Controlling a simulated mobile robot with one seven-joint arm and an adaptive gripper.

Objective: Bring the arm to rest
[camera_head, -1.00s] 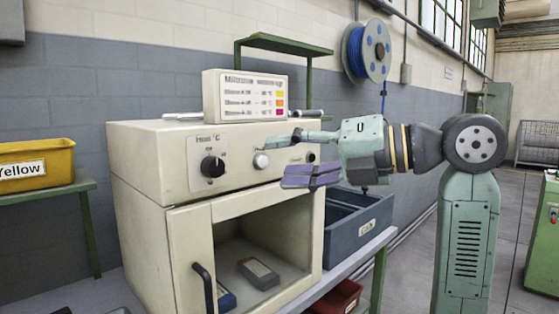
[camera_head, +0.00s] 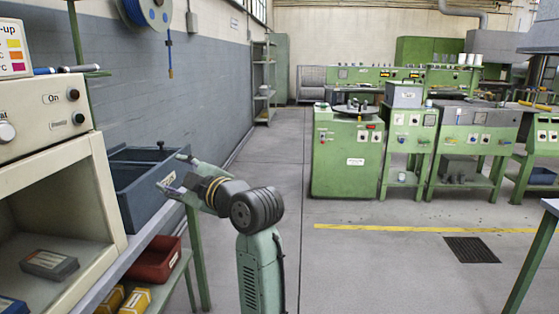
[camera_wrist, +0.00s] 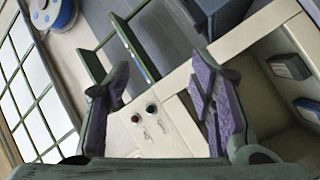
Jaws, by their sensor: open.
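My gripper (camera_head: 172,174) is in the head view, in front of the dark blue-grey bin beside the oven. Its jaws are apart and nothing is between them. In the wrist view my gripper (camera_wrist: 160,78) shows two purple-padded fingers spread wide. Beyond them is the oven's control panel (camera_wrist: 150,132) with a red and a dark knob, at a distance from the fingers. My arm is bent, its upper link rising from the bottom of the head view.
The cream oven (camera_head: 60,165) stands at left with its chamber open and a grey box (camera_head: 50,264) inside. The blue-grey bin (camera_head: 140,205) sits on the bench, a red bin (camera_head: 155,260) below. Green machines (camera_head: 345,155) stand across the clear floor (camera_head: 370,265).

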